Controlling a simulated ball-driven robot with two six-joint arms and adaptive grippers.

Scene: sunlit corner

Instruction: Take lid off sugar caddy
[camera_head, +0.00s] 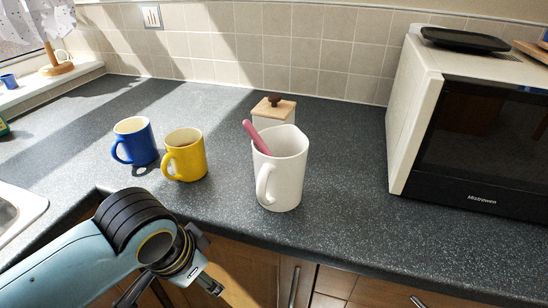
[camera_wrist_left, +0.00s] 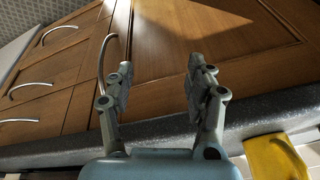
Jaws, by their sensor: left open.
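The sugar caddy (camera_head: 287,121) stands on the counter behind a white mug, which hides most of its body. Its wooden lid (camera_head: 283,110) with a dark brown knob (camera_head: 274,100) is on top. My left gripper (camera_head: 210,262) is low at the counter's front edge, in front of the cupboards and well apart from the caddy. In the left wrist view its two fingers (camera_wrist_left: 160,72) are spread and empty, facing the cupboard doors. The caddy is not in the wrist view. My right gripper is in neither view.
The white mug (camera_head: 283,175) with a pink handle (camera_head: 256,137) sticking out blocks the front of the caddy. A yellow mug (camera_head: 186,154) and a blue mug (camera_head: 134,140) stand left. A microwave (camera_head: 470,120) stands right. Counter between white mug and microwave is clear.

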